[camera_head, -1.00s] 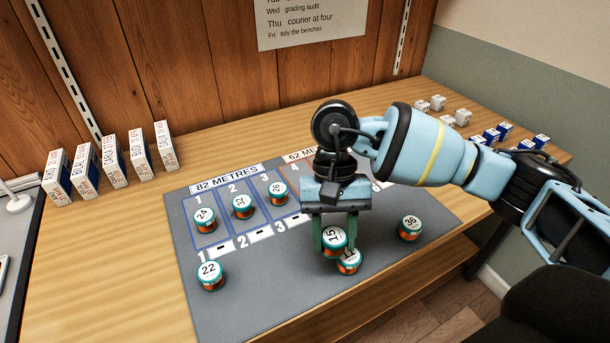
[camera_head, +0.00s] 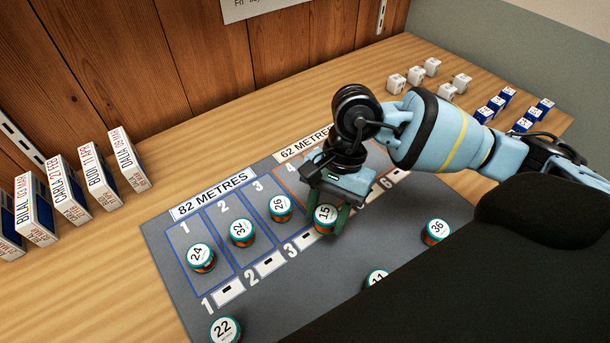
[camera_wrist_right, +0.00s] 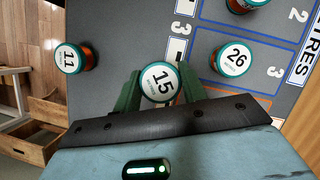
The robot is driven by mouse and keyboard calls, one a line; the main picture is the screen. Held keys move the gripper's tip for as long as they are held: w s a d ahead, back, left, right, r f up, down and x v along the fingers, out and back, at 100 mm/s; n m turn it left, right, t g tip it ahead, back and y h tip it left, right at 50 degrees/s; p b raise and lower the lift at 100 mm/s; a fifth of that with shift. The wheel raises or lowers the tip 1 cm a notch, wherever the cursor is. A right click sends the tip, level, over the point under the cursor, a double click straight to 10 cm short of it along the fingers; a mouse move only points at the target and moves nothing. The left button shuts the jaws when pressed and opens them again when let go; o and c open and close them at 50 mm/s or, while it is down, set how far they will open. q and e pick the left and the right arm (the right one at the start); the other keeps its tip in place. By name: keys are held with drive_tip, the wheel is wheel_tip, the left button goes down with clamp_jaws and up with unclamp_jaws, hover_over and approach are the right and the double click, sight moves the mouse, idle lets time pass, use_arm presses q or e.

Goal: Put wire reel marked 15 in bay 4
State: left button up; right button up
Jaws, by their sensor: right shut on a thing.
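My right gripper (camera_head: 328,216) is shut on the wire reel marked 15 (camera_head: 325,214), which has a white top, teal rim and orange side. In the right wrist view the same reel (camera_wrist_right: 160,82) sits between the two green fingers (camera_wrist_right: 160,90). In the head view the reel is near the lower part of bay 4 (camera_head: 291,171), just right of the mark 3. Whether it touches the mat cannot be told. Much of bays 4 to 6 is hidden behind my gripper and arm. My left gripper is not in view.
On the grey mat (camera_head: 262,318), reels 24 (camera_head: 201,257), 32 (camera_head: 242,232) and 26 (camera_head: 281,208) stand in bays 1, 2 and 3. Reels 22 (camera_head: 225,330), 11 (camera_head: 376,278) and 36 (camera_head: 436,231) stand outside the bays. Boxes (camera_head: 72,187) line the left.

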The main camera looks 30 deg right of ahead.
drive_tip(key=shift+s+f+m, duration=0.1)
drive_tip(key=shift+s+m, duration=0.4)
drive_tip(key=shift+m, duration=0.4)
drive_tip(key=shift+s+a+m+t+y, duration=0.1)
drive_tip(key=shift+s+m+t+y, duration=0.2)
drive_tip(key=shift+m+t, duration=0.3)
drive_tip(key=m, duration=0.1)
drive_tip(key=s+m+t, duration=0.1)
drive_tip(key=s+m, duration=0.1)
drive_tip(key=m, duration=0.1)
drive_tip(key=shift+s+a+r+p, duration=0.2)
drive_tip(key=shift+r+p, duration=0.05)
drive_tip(key=shift+p, duration=0.15)
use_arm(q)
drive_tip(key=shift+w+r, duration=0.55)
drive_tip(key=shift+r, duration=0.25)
use_arm(e)
drive_tip(key=m, duration=0.1)
drive_tip(key=s+r+m+t, duration=0.1)
drive_tip(key=m, duration=0.1)
drive_tip(key=s+m+t, duration=0.1)
drive_tip(key=shift+s+a+r+m, duration=0.15)
drive_tip(key=shift+a+r+m, duration=0.05)
drive_tip(key=shift+a+m, duration=0.1)
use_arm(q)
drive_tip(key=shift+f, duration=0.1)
